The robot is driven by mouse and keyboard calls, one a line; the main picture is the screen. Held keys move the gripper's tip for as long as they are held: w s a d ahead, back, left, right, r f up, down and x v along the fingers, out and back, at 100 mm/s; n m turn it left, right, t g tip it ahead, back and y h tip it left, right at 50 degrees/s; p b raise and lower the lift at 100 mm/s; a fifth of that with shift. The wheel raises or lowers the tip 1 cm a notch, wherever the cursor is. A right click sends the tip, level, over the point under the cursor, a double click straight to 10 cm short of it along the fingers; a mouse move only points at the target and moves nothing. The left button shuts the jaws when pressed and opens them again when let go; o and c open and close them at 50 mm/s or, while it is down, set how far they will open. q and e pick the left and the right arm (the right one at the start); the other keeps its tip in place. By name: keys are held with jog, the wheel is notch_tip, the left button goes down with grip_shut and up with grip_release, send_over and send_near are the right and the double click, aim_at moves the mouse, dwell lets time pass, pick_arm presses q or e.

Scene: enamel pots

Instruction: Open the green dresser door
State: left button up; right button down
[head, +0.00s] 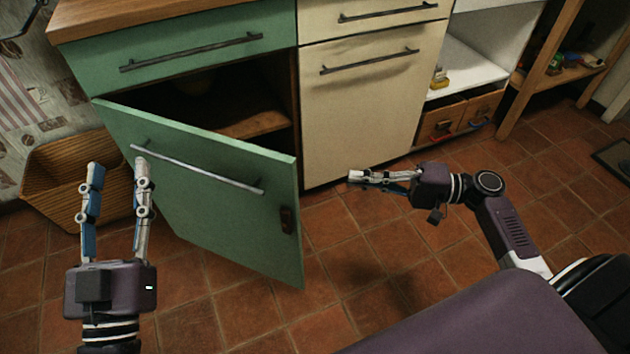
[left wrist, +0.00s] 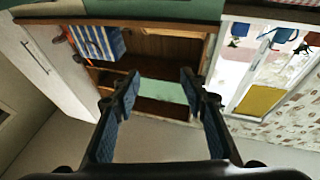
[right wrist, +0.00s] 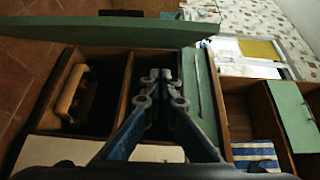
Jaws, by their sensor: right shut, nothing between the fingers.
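The green dresser door (head: 215,195) stands well open in the head view, swung out toward me, with its free edge at the right. Its long metal handle (head: 200,168) runs across the upper front, and the dark cabinet interior (head: 225,105) shows behind it. My left gripper (head: 118,163) is open and empty in front of the door's left part; one fingertip overlaps the handle's left end in the picture, and I cannot tell whether they touch. My right gripper (head: 356,176) is shut and empty, right of the door's free edge, in front of the cream door (head: 365,110).
A green drawer (head: 190,50) closes above the opening. A wicker basket (head: 75,175) stands left of the door. The tiled floor (head: 330,240) is clear between the door and my right arm.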

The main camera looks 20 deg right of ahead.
pick_arm(q)
jog(key=s+r+t+h+b, duration=0.1)
jog(key=s+r+t, duration=0.3)
jog(key=r, duration=0.3)
jog(key=shift+s+a+r+t+h+b, duration=0.25)
jog(key=shift+s+t+h+b, duration=0.1)
jog(key=shift+s, duration=0.2)
pick_arm(e)
jog(key=w+a, duration=0.2)
jog(key=a, duration=0.9)
jog(key=shift+w+r, duration=0.15)
jog(key=shift+r, duration=0.15)
jog(key=shift+a, duration=0.1)
